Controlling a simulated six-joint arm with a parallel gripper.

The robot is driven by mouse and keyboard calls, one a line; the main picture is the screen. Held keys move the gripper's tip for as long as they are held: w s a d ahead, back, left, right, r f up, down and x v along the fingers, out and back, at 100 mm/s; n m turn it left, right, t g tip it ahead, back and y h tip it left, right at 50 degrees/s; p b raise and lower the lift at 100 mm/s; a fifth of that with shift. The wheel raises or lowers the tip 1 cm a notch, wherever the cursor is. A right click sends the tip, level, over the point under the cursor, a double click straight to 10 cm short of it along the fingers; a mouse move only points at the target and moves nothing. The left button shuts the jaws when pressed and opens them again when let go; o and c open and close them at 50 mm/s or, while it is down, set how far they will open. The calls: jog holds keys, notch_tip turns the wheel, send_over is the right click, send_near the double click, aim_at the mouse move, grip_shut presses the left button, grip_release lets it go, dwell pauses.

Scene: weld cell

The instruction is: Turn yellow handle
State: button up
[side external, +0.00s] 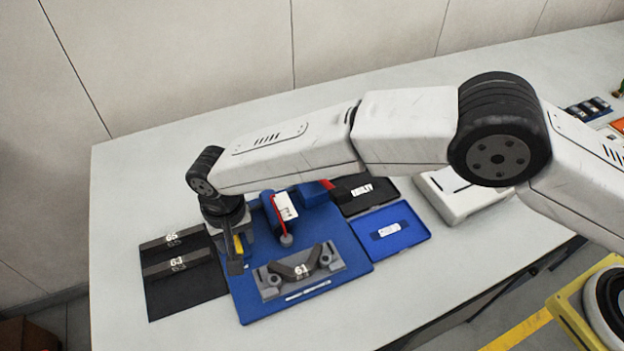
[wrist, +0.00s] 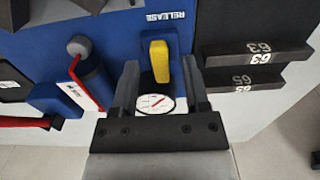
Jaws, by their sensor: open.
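The yellow handle (wrist: 160,62) stands on the blue board (wrist: 120,30) below the RELEASE label in the wrist view. In the side view the yellow handle (side external: 238,245) is partly hidden behind my gripper. My gripper (wrist: 160,75) is open, with one dark finger on each side of the handle. A small gap shows between the handle and each finger. In the side view my gripper (side external: 236,262) points down at the left part of the blue board. A white round gauge (wrist: 154,104) with a red needle lies between the fingers, nearer the palm.
A blue cylinder unit with a red lever (side external: 280,210) stands close right of my gripper. A grey fixture holding an angled part marked 61 (side external: 302,268) sits in front of it. Dark bars on a black mat (side external: 180,295) lie left. Black and blue trays (side external: 405,248) lie right.

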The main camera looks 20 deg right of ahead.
aim_at(237, 244)
jog(key=shift+r, duration=3.5)
jog(key=w+d+r+t, duration=0.1)
jog(key=w+d+r, duration=0.1)
jog(key=d, duration=1)
jog(key=w+d+r, duration=0.2)
jog(key=d, duration=1.1)
jog(key=s+d+f+t, duration=0.1)
jog(key=s+d, duration=1.5)
jog(key=d, duration=0.4)
jog(key=shift+t, duration=0.3)
